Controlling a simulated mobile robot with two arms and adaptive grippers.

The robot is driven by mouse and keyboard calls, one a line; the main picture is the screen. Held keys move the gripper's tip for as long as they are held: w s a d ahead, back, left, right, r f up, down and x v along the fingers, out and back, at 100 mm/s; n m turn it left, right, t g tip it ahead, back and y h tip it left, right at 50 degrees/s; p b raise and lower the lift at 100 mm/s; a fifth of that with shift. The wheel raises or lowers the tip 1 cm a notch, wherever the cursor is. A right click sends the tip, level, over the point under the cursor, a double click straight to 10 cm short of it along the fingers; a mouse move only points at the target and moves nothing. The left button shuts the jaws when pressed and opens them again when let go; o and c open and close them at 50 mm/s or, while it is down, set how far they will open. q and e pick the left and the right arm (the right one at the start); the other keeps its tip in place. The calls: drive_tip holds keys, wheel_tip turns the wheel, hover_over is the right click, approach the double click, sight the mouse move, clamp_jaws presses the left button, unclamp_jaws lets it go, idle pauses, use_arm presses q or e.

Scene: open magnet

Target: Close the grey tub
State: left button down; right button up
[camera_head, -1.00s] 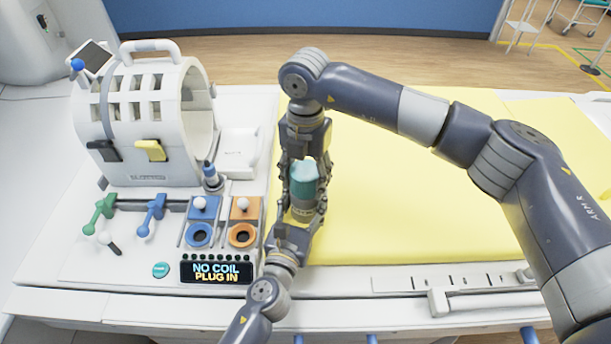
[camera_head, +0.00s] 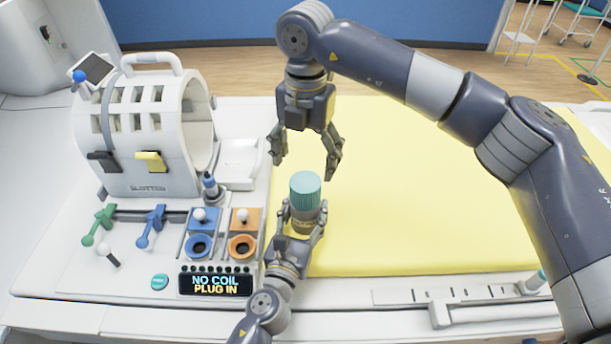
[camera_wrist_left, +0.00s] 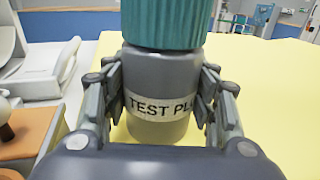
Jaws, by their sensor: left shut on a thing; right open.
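The grey tub (camera_head: 307,217) stands upright with a teal ribbed lid (camera_head: 305,186) on top of it. In the left wrist view the grey tub (camera_wrist_left: 160,82) carries a white label reading "TEST PL", partly covered by a finger, and the teal lid (camera_wrist_left: 162,22) sits over its top; whether it is fully tight I cannot tell. My left gripper (camera_head: 303,222) is shut around the tub's body, a finger on each side. My right gripper (camera_head: 304,160) is open and empty, pointing down above the lid and apart from it.
A yellow mat (camera_head: 420,200) spreads to the right and is mostly clear. A white head coil (camera_head: 150,125) stands at the left. Blue and orange sockets (camera_head: 242,245) and a display (camera_head: 215,284) reading "NO COIL PLUG IN" lie left of my left gripper.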

use_arm(q)
drive_tip(key=shift+r, duration=0.1)
use_arm(e)
drive_tip(key=shift+r, duration=1.7)
use_arm(q)
drive_tip(key=c, duration=0.6)
unclamp_jaws()
drive_tip(key=shift+o, duration=0.2)
drive_tip(key=shift+s, duration=0.15)
drive_tip(key=shift+s+a, duration=0.1)
drive_tip(key=shift+s, duration=0.15)
drive_tip(key=v, duration=1.1)
drive_tip(key=shift+s, duration=0.1)
drive_tip(key=shift+s+a, duration=0.1)
use_arm(e)
drive_tip(key=shift+f, duration=0.1)
